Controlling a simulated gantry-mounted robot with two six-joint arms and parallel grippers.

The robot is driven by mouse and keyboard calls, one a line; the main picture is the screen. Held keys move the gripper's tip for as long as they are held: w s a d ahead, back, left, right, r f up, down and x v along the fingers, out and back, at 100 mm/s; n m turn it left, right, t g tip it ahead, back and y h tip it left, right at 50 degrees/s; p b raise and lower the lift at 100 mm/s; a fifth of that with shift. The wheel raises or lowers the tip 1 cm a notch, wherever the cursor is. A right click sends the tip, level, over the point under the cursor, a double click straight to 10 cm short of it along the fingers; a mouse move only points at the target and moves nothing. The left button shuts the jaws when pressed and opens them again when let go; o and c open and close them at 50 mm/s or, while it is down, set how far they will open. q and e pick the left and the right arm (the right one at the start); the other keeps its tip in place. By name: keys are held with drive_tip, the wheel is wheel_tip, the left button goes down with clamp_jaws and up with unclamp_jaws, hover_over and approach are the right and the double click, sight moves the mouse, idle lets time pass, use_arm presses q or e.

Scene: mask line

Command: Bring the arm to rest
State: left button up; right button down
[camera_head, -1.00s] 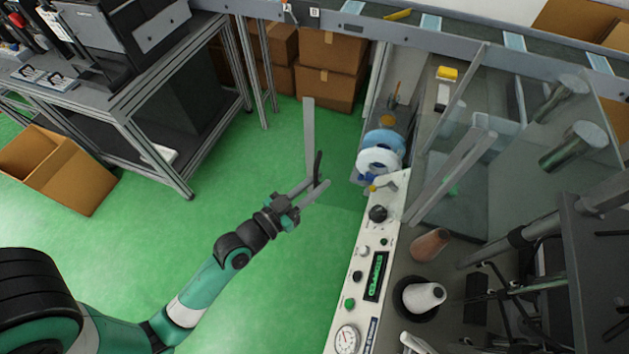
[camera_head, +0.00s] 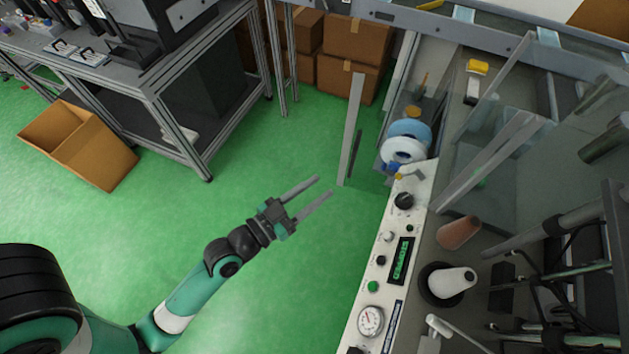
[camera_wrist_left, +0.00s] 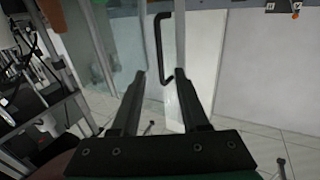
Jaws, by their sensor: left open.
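My left gripper (camera_head: 323,187) is open and empty in the head view, with its two long fingers pointing up and to the right above the green floor. In front of the fingertips stands an open door panel (camera_head: 350,130), seen nearly edge-on, with a dark handle (camera_head: 356,152). The fingers are apart from it. In the left wrist view my open fingers (camera_wrist_left: 160,76) point towards the black bar handle (camera_wrist_left: 160,45) on the pale panel, with nothing between them. My right gripper is not in view.
The machine's control panel (camera_head: 385,265) with knobs and a gauge is right of the arm. A metal-framed bench (camera_head: 165,90) and an open cardboard box (camera_head: 85,150) are at left. Closed boxes (camera_head: 350,60) stand at the back. The green floor around the gripper is clear.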

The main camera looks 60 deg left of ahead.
use_arm(q)
drive_tip(key=shift+s, duration=0.35)
drive_tip(key=shift+w+d, duration=0.1)
drive_tip(key=shift+w, duration=0.05)
